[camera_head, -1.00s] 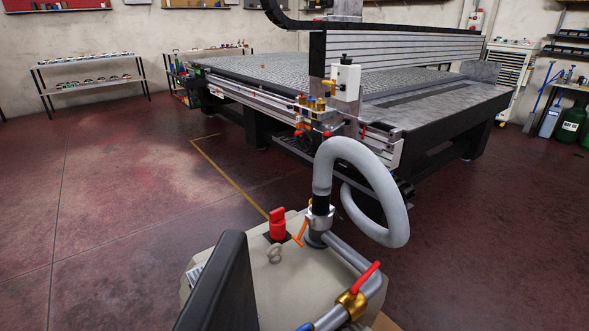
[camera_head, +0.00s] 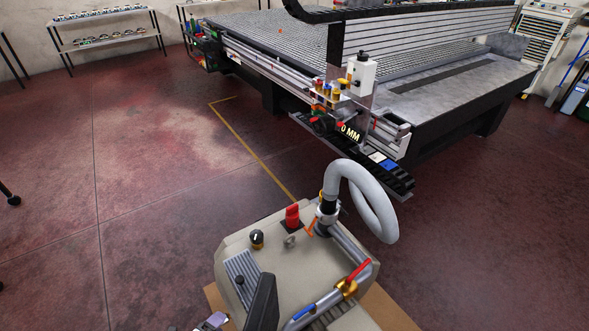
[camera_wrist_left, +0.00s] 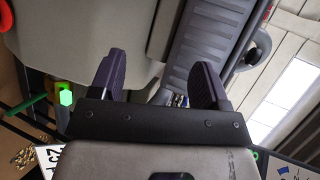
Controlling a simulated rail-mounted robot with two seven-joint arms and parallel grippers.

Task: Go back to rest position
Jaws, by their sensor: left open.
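My left gripper (camera_wrist_left: 158,82) shows in the left wrist view with its two dark fingers wide apart and nothing between them. A pale beige housing fills the view beyond its left finger, and a grey ribbed panel lies beyond the fingers. In the head view I cannot clearly make out the left gripper; a small purple-grey piece shows at the bottom edge but is too cut off to identify. My right gripper is in neither view. The vacuum grid table (camera_head: 430,100) stands at the back right.
A beige pump unit (camera_head: 310,268) stands close in front, with a red switch (camera_head: 292,215) and a grey hose (camera_head: 380,213). A shelf (camera_head: 110,42) stands at the back left. The red floor (camera_head: 120,190) to the left is mostly clear.

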